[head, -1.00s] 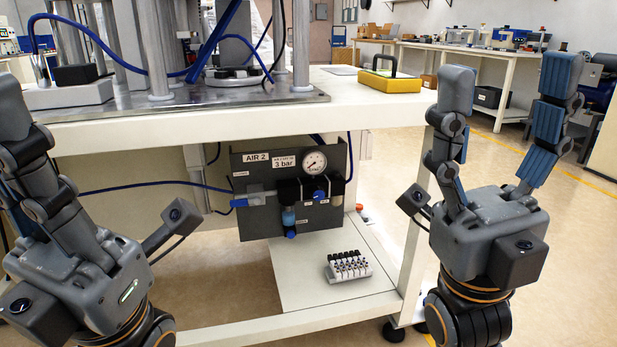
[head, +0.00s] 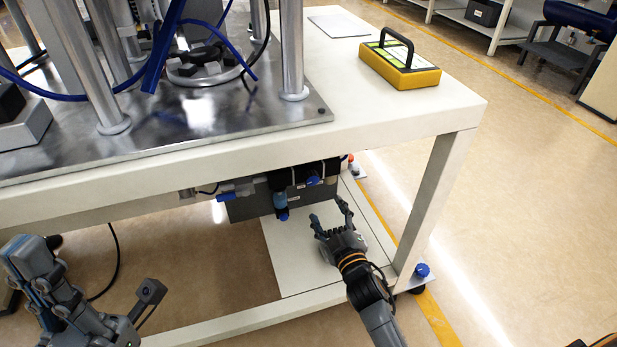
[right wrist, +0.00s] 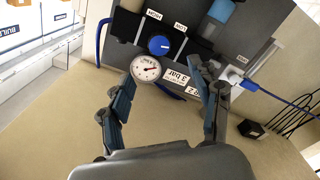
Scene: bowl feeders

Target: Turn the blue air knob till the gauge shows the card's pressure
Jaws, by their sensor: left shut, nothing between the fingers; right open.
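The blue air knob (right wrist: 159,45) faces my right wrist camera, beside the round white gauge (right wrist: 146,68). The gauge's needle is too small to read surely. In the head view the knob (head: 312,181) shows just under the table edge, while gauge and card are hidden. My right gripper (head: 328,209) is open below and in front of the panel; in its wrist view its fingers (right wrist: 162,75) stand apart, either side of the gauge and card, not touching the knob. My left gripper (head: 28,243) is shut and empty, far left.
The table's front edge (head: 200,165) overhangs the panel (head: 250,204). A blue-bottomed filter (head: 282,213) hangs near the knob. The table leg (head: 435,205) stands right of my right arm. A yellow case (head: 400,68) sits on the table. The lower shelf (head: 290,265) has bare space.

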